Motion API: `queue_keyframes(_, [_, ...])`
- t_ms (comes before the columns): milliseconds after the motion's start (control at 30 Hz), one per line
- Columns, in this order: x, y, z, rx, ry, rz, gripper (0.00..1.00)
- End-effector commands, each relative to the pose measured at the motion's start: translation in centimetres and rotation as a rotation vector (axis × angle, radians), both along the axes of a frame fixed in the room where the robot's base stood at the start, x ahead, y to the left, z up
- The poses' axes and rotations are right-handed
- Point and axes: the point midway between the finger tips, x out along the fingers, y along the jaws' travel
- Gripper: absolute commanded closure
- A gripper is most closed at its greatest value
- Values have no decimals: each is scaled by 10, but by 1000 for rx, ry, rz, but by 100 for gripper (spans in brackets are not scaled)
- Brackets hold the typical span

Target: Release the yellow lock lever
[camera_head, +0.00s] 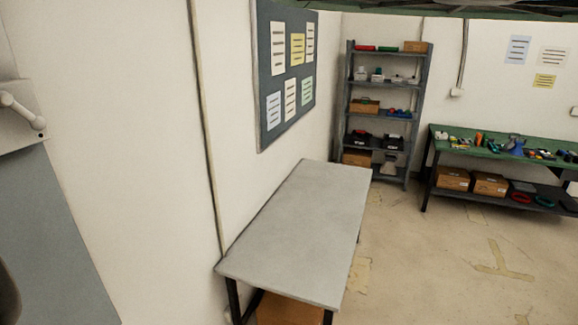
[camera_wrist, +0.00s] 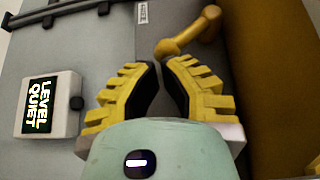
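In the wrist view a yellow lever (camera_wrist: 193,34) with rounded ends stands out from a grey surface, just beyond my fingertips. My gripper (camera_wrist: 159,66) has yellow ribbed fingers with black inner pads. The fingers are apart, with a narrow empty gap between the tips. The lever's near end is close to the right fingertip; whether they touch is unclear. The head view does not show the gripper or the yellow lever for certain.
In the wrist view a box with a "LEVEL QUIET" display (camera_wrist: 42,103) is at left, and a large ochre surface (camera_wrist: 268,80) at right. In the head view a pale handle (camera_head: 22,111) is at far left, a bare grey table (camera_head: 300,230) at centre, and open floor (camera_head: 440,260) at right.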

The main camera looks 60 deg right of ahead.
Motion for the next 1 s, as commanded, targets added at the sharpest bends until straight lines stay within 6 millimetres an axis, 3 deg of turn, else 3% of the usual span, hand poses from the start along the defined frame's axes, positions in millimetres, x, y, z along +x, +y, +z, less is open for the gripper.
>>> queue_keyframes(1000, [2, 12, -6, 62, 13, -3, 100])
